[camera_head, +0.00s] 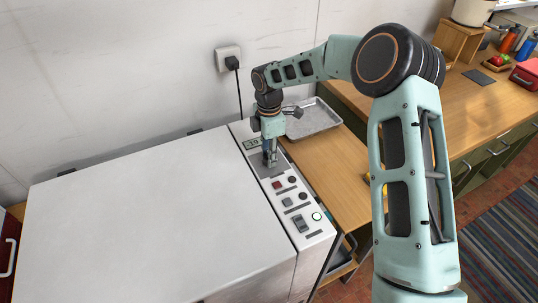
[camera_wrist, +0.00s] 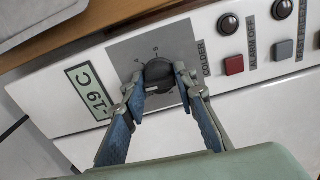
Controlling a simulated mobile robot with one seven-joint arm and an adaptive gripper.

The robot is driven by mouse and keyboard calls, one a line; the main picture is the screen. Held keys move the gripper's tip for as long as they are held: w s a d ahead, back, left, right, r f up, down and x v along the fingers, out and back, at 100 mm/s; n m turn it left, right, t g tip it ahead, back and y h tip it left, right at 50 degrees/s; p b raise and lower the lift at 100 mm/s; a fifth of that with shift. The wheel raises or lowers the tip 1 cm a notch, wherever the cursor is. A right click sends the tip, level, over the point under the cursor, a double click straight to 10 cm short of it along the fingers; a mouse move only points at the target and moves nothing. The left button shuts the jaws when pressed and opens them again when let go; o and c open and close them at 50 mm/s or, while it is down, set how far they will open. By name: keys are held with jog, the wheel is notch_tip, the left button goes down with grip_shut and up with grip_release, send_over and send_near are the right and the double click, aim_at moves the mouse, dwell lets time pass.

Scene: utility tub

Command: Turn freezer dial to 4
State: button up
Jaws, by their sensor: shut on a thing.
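The chest freezer (camera_head: 150,215) is white, with a control panel along its right side. In the wrist view, the black round freezer dial (camera_wrist: 161,75) sits on a grey plate (camera_wrist: 186,42) marked with small numbers and the word COLDER. My gripper (camera_wrist: 161,77) has its two blue-grey fingers closed around the dial, one on each side. In the head view, my gripper (camera_head: 269,161) points down at the far end of the panel and hides the dial. The dial's pointer and exact setting cannot be read.
A display reading -19 C (camera_wrist: 89,91) is beside the dial plate. A red button (camera_wrist: 234,65), a grey button (camera_wrist: 284,49) and black round indicators line the panel. A metal tray (camera_head: 313,117) lies on the wooden counter just beyond the panel.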

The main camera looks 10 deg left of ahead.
jog(key=m+b, duration=0.1)
jog(key=m, duration=0.3)
jog(key=shift+f+m+b, duration=0.1)
jog(key=shift+m+b, duration=0.85)
jog(key=shift+m, duration=1.65)
jog(key=o, duration=1.2)
jog(key=shift+c, duration=0.2)
notch_tip(320, 180, up, 12)
